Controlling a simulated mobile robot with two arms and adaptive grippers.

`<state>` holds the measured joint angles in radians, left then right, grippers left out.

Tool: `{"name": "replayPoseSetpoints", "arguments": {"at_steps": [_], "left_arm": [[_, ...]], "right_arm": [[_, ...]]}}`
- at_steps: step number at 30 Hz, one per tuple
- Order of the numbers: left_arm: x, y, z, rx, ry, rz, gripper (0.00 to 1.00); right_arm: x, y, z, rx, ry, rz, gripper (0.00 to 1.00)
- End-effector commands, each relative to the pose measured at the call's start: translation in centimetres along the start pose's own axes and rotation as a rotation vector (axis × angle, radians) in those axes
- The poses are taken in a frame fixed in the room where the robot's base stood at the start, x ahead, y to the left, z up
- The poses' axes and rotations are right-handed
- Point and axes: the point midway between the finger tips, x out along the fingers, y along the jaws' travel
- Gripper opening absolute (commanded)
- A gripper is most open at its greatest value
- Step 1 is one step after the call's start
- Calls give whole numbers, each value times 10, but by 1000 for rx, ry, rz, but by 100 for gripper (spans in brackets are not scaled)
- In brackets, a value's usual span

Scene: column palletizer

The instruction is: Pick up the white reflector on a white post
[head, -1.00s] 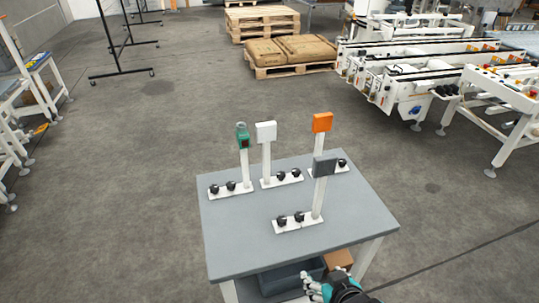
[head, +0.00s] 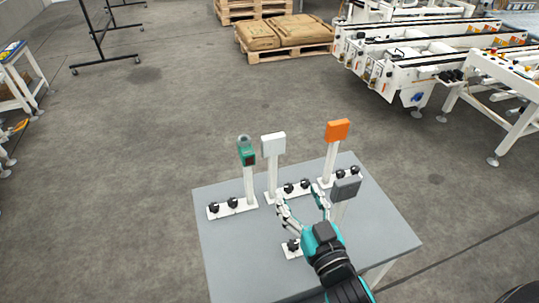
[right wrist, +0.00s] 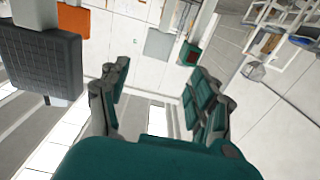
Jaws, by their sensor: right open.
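The white reflector (head: 273,144) sits upright on a white post (head: 272,182) whose foot plate stands on the grey table (head: 236,255), between the green sensor and the orange reflector. It also shows in the right wrist view (right wrist: 159,43), beyond the fingertips. My right gripper (head: 301,194) is over the table, in front and to the right of the white post. My left gripper is not in view.
The green sensor (head: 246,151) stands left of the white reflector, and the orange reflector (head: 337,130) to its right. The dark grey reflector (head: 346,189) stands close to the right of my right gripper. Black knobs (head: 233,202) sit on the foot plates. The table's front left is clear.

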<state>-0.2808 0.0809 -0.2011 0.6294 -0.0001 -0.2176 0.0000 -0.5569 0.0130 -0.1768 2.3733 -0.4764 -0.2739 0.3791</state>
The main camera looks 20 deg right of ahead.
Motion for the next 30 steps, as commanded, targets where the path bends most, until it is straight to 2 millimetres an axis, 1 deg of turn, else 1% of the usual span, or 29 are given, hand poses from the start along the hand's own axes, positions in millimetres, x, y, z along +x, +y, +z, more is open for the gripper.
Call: {"name": "replayPoseSetpoints", "arguments": {"at_steps": [3, 5, 12, 15, 18, 20, 24, 27, 30], "left_arm": [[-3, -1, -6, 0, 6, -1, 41], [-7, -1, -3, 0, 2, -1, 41], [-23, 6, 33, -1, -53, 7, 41], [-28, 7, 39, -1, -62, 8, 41], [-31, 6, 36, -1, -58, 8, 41], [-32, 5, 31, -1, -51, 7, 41], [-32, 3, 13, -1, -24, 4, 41], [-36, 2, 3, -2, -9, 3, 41], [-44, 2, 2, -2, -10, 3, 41]], "right_arm": [[8, -1, -2, 0, 7, -3, 63], [18, -1, -4, -2, 8, -3, 63], [71, 0, -6, -3, 8, -2, 63], [92, 0, -5, -2, 6, -2, 63], [108, 0, -4, -1, 6, -2, 63], [115, 0, -3, -1, 5, -1, 63], [123, 0, -2, -2, 4, -1, 63], [131, 0, -3, -1, 5, -2, 63], [147, 1, -5, -2, 4, -1, 63]]}}
